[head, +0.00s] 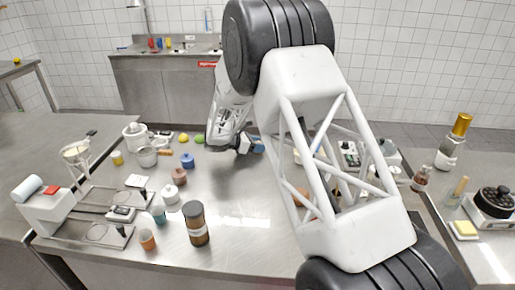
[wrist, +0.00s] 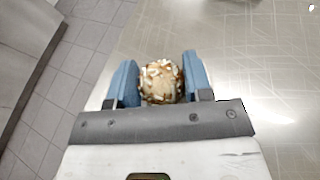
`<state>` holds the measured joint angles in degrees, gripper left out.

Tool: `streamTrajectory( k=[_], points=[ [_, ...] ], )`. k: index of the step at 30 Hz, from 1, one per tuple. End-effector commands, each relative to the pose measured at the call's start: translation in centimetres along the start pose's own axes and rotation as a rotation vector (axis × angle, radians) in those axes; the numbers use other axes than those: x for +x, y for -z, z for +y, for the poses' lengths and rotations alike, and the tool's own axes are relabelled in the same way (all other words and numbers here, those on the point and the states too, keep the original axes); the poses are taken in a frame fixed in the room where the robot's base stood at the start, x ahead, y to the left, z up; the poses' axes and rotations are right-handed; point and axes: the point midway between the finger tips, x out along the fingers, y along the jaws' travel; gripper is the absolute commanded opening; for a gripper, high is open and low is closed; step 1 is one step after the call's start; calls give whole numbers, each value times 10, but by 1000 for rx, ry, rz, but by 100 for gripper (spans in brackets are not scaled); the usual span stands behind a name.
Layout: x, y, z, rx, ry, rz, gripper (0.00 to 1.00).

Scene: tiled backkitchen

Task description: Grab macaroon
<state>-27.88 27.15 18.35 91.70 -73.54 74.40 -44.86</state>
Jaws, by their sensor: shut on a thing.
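In the wrist view, a round tan macaroon (wrist: 161,82) with white flecks and brown edges sits between the two blue fingers of my gripper (wrist: 159,85). The fingers press on it from left and right, so my gripper is shut on it. The steel table top (wrist: 235,50) lies below; I cannot tell from this view how high the macaroon is above it. In the head view, my gripper (head: 250,146) is over the far part of the steel table, and the macaroon cannot be made out there.
A green item (head: 199,138), a yellow item (head: 183,137) and a blue pot (head: 187,160) stand left of my gripper. A tall brown jar (head: 196,223) stands nearer the front. The table's middle is clear. The table edge and tiled floor (wrist: 60,75) show left in the wrist view.

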Motion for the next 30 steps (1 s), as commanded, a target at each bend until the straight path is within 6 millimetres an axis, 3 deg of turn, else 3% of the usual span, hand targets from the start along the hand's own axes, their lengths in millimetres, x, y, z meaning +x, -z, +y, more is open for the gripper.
streamTrajectory(
  k=[11, 19, 30],
  points=[
    [-3, -7, 0, 1, 0, 0, 23],
    [-14, -34, 0, 2, -1, 1, 23],
    [-24, -35, -51, 0, 0, 0, 23]
  ],
)
